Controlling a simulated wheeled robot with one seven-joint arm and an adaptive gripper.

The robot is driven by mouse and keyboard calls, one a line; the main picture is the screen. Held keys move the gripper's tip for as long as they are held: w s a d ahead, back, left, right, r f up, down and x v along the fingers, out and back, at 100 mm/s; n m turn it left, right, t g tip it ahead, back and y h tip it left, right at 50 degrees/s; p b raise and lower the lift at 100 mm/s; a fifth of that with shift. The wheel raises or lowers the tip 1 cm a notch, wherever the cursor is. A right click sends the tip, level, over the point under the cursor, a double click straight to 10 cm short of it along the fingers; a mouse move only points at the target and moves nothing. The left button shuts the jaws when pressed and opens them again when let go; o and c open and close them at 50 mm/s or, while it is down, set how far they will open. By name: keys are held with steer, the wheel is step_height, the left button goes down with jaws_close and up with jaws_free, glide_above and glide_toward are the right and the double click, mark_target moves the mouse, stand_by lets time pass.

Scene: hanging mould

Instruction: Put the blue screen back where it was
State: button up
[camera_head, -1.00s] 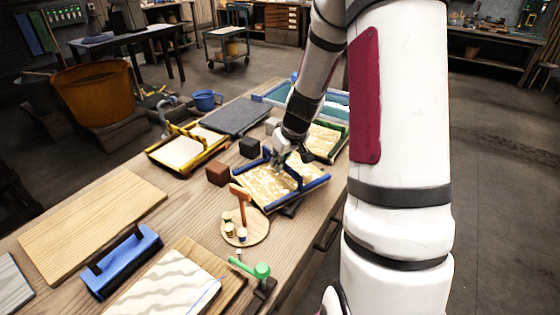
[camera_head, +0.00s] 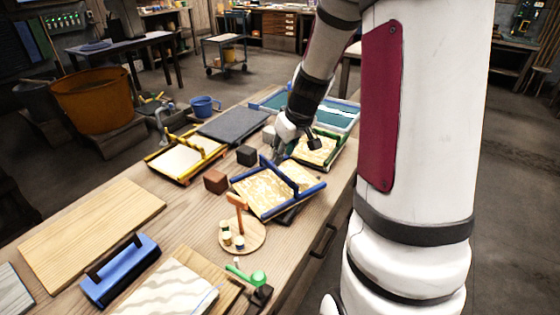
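The blue screen (camera_head: 262,198) is a blue-edged frame with a gold-and-cream patterned face and a raised blue bar across it. It lies on the wooden table near the right edge, partly over a dark piece (camera_head: 289,216). My gripper (camera_head: 279,153) is just beyond the screen's far side, close to the upper end of the blue bar. It looks apart from the bar, but contact is hard to judge. Its fingers are small and partly hidden, so I cannot tell whether they are open or shut.
A green-framed screen (camera_head: 318,148) is close behind on the right, and a yellow-framed screen (camera_head: 185,158) on the left. Brown (camera_head: 215,181) and dark (camera_head: 246,155) blocks stand beside the blue screen. A round board (camera_head: 243,246) with small pots and an orange-handled tool is in front.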

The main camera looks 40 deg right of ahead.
steer(key=s+a+r+y, duration=0.1)
steer(key=s+a+r, duration=0.45)
steer(key=a, duration=0.25)
steer(key=s+a+r, duration=0.5)
steer(key=a+r, duration=0.1)
steer(key=a, duration=0.1)
steer(key=s+a, duration=0.3)
steer(key=s, duration=0.5)
steer(key=s+a+r+g, duration=0.1)
steer(key=s+a, duration=0.2)
steer(key=s, duration=0.5)
steer(key=shift+a+r+g+h, duration=0.2)
steer(key=shift+a+g+h, duration=0.1)
steer(key=shift+h, duration=0.1)
steer(key=shift+w+r, duration=0.1)
steer(key=shift+r, duration=0.05)
step_height(320, 180, up, 6)
steer(key=t+p, duration=0.1)
steer(key=p, duration=0.4)
steer(key=shift+r, duration=0.1)
